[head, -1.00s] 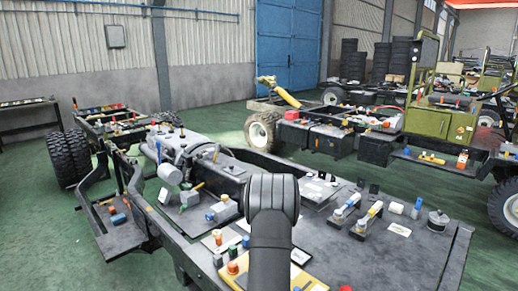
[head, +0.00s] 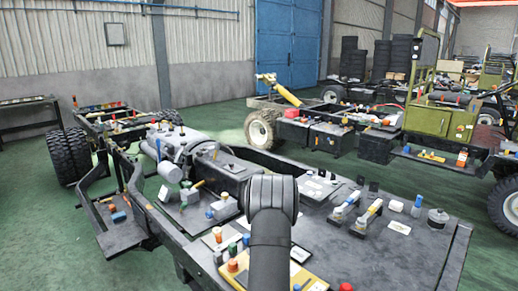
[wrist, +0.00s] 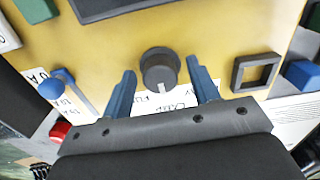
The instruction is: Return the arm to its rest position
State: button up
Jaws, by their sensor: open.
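My gripper (wrist: 163,88) shows in the wrist view with its two blue fingers spread apart. It is open and empty. A dark round knob (wrist: 159,66) on a yellow panel (wrist: 205,35) lies between and just beyond the fingertips; I cannot tell how far below them it is. In the head view my dark arm stands in the lower middle over the chassis deck, and it hides the gripper. Part of the yellow panel (head: 312,283) shows to the right of the arm.
The chassis deck (head: 365,265) carries two levers (head: 368,214), a grey cylinder (head: 437,218) and several small knobs. In the wrist view, a blue-topped lever (wrist: 52,89), a red button (wrist: 59,131) and a dark square frame (wrist: 256,72) surround the gripper. Open green floor (head: 50,245) lies left.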

jog(key=shift+r+m, duration=0.3)
notch_tip(320, 180, up, 6)
jog(key=shift+f, duration=0.15)
jog(key=o, duration=1)
jog(key=shift+r, duration=0.2)
jog(key=s+d+r+n+t+h, duration=0.1)
jog(key=s+r+n, duration=1.85)
jog(key=r, duration=0.55)
notch_tip(320, 180, down, 10)
jog(key=s+d+m, duration=0.1)
jog(key=shift+f, duration=0.15)
